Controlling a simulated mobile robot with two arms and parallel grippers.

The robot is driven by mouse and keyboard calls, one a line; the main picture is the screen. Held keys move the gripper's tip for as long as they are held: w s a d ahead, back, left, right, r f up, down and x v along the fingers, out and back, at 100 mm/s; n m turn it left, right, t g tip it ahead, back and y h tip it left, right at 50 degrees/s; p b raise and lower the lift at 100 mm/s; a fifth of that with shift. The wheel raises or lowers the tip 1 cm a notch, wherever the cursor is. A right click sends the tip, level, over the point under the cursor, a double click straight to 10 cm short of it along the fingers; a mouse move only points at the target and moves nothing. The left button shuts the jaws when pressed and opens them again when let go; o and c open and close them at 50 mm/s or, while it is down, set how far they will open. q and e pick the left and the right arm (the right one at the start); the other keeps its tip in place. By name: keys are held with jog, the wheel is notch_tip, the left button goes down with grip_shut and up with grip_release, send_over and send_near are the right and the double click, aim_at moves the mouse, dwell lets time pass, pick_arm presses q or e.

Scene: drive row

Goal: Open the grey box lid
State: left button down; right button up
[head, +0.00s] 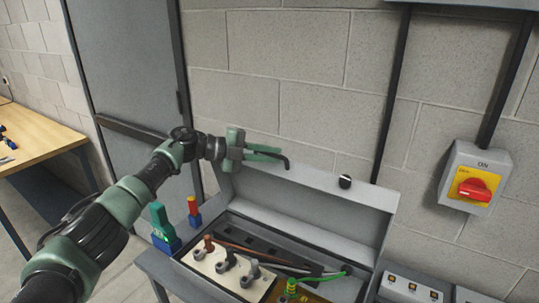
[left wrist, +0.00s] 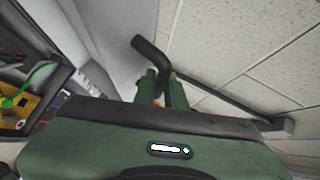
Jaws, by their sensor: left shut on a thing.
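The grey box (head: 222,214) stands on a bench by the wall. Its grey lid (head: 325,199) is raised, standing steeply above the back of the box, so the inside shows. My left gripper (head: 274,155) is above the lid's left part, shut on a black bent bar (left wrist: 151,53). The bar's end sticks out past the fingers; I cannot tell whether it is joined to the lid. In the left wrist view the fingers (left wrist: 165,92) partly hide the bar, and the lid (left wrist: 118,38) is beside them. My right gripper is not in view.
Inside the box are a pale panel with levers (head: 228,268) and a green wire (head: 325,276). Coloured tools (head: 161,226) stand left of it. A red rotary switch (head: 474,188) is on the wall at right. A wooden table (head: 35,137) is at far left.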

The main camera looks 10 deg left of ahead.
pick_arm(q)
jog(key=shift+f, duration=0.1)
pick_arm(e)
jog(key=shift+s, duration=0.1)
pick_arm(q)
jog(key=c, duration=1.7)
grip_release()
jog(key=shift+c, duration=0.2)
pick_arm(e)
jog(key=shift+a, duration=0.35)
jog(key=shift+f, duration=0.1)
